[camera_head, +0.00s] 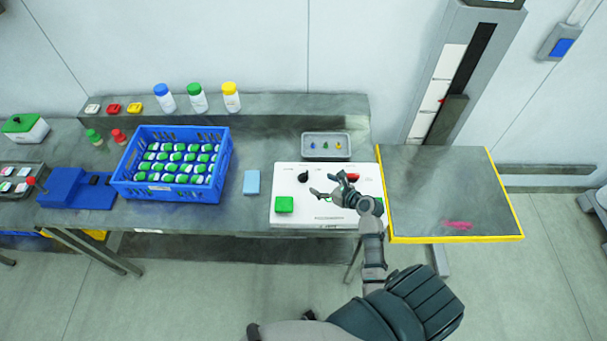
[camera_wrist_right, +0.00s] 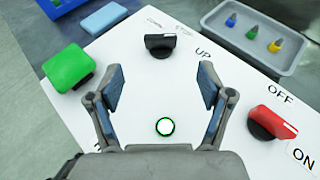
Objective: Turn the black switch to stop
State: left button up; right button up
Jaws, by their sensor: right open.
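The black switch (camera_head: 303,177) is a rotary knob on the white control panel (camera_head: 286,190). In the right wrist view the black switch (camera_wrist_right: 160,45) lies ahead of the fingers, with the labels DOWN, STOP and UP around it; its exact pointing is hard to tell. My right gripper (camera_head: 333,192) is over the panel, to the right of and nearer than the switch. Its two fingers (camera_wrist_right: 161,92) are apart and empty, with a gap between them and the switch. My left gripper is not in view.
A blue sponge (camera_head: 251,183) and blue crate (camera_head: 172,198) are left; a yellow-edged platform (camera_head: 440,190) is right.

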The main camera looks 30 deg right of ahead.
aim_at(304, 175)
jog(key=x, duration=1)
jog(key=shift+w+d+f+b, duration=0.15)
jog(key=shift+b, duration=0.15)
jog(key=shift+w+d+f, duration=0.1)
jog(key=shift+w+f, duration=0.15)
jog(key=shift+w, duration=0.15)
jog(key=shift+a+r, duration=0.1)
jog(key=shift+a, duration=0.35)
jog(key=c, duration=0.4)
jog(key=shift+a, duration=0.1)
jog(key=c, duration=0.8)
